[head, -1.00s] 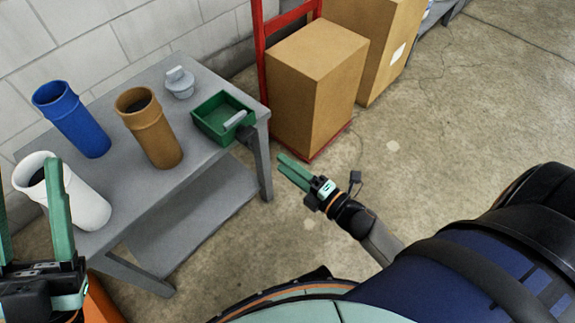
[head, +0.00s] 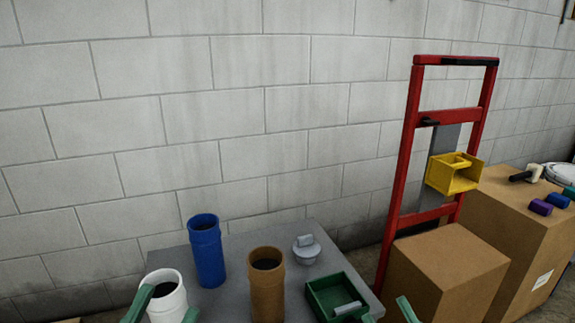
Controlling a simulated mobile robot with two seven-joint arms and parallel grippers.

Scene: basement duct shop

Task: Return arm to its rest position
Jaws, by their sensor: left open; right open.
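My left gripper (head: 168,300) shows at the bottom edge as two green fingers standing apart. They are in front of and to either side of the white pipe (head: 172,308), and I cannot tell whether they touch it. My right gripper (head: 386,310) shows only its green fingertips at the bottom edge, apart, right of the green bin (head: 325,300). No object shows between them. Both arms are otherwise below the view.
The grey table (head: 235,262) holds a blue pipe (head: 207,255), a brown pipe (head: 267,290), a grey cap (head: 306,250) and the green bin. A red hand truck (head: 408,135) with a yellow bin (head: 450,177) stands right, by cardboard boxes (head: 440,280). A block wall (head: 250,110) stands behind.

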